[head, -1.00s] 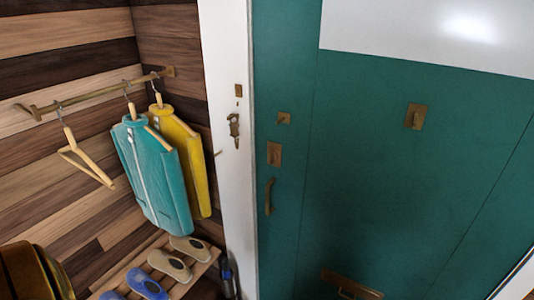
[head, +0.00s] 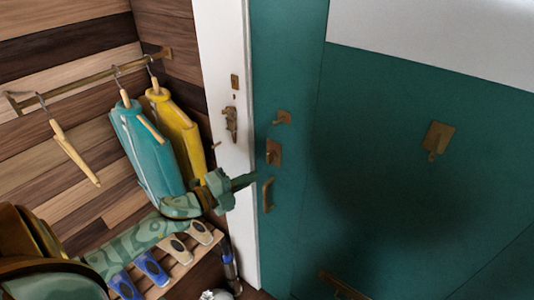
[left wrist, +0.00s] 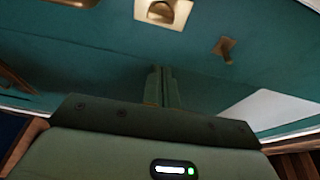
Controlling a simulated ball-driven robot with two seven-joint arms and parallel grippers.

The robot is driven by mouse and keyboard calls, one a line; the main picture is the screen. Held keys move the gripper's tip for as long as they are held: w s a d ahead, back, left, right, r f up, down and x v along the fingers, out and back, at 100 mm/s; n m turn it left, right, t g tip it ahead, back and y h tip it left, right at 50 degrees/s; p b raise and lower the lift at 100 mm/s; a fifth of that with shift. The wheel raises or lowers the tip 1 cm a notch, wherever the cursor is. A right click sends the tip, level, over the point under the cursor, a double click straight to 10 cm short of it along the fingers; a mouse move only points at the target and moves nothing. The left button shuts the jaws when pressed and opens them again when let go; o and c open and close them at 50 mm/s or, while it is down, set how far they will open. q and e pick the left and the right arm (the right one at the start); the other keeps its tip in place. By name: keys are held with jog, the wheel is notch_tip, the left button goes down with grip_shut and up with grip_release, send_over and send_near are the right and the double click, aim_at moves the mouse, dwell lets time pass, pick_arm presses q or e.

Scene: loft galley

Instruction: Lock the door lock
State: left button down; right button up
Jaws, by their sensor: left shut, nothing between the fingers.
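The teal door (head: 360,200) carries a small square brass plate with a turn piece (head: 283,117), likely the door lock. It also shows in the left wrist view (left wrist: 225,48), with its turn piece sticking out. Below it in the head view is a brass plate with a rounded recess (head: 274,152), which also shows in the left wrist view (left wrist: 163,11). My left gripper (head: 253,179) is shut and empty, in front of the door near the pull handle (head: 268,194), below the lock. Its closed fingers show in the left wrist view (left wrist: 161,72). My right gripper is out of view.
The white door frame (head: 222,60) bears a brass latch fitting (head: 231,125). Left of it hang a teal jacket (head: 147,150) and a yellow jacket (head: 180,125) over a shoe rack (head: 180,262). Another brass fitting (head: 437,138) is on the door's right part.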

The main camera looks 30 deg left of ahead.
aim_at(270, 157)
pick_arm(q)
jog(key=shift+m, duration=0.3)
jog(key=x, duration=0.6)
jog(key=p+x, duration=0.1)
jog(key=x, duration=0.3)
jog(key=shift+d+r, duration=0.1)
jog(key=shift+d, duration=0.2)
jog(key=shift+s+a, duration=0.1)
jog(key=shift+a, duration=2)
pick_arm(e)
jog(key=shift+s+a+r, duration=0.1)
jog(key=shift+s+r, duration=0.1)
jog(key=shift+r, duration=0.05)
